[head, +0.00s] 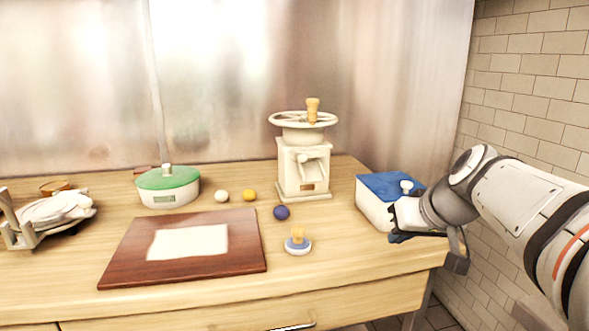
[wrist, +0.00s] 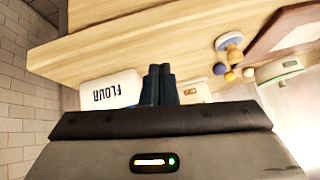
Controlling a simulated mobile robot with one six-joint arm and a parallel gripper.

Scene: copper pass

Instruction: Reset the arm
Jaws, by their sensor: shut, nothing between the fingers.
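My arm reaches in from the right in the head view. My gripper (head: 396,236) is at the right end of the counter, in front of the white box with a blue lid (head: 372,206), and hides part of it. In the wrist view my gripper (wrist: 160,70) shows its two dark fingers together, with nothing between them. The box, marked FLOUR (wrist: 108,93), shows beside the fingers there. I cannot tell whether the gripper touches the box.
The wooden counter (head: 350,265) holds a cream hand mill (head: 303,168), a green-lidded pot (head: 168,188), a dark red board (head: 125,262), a knobbed disc (head: 298,246), small balls (head: 281,212) and a plate rack (head: 20,235). A brick wall (head: 530,70) stands right. The counter's front right is clear.

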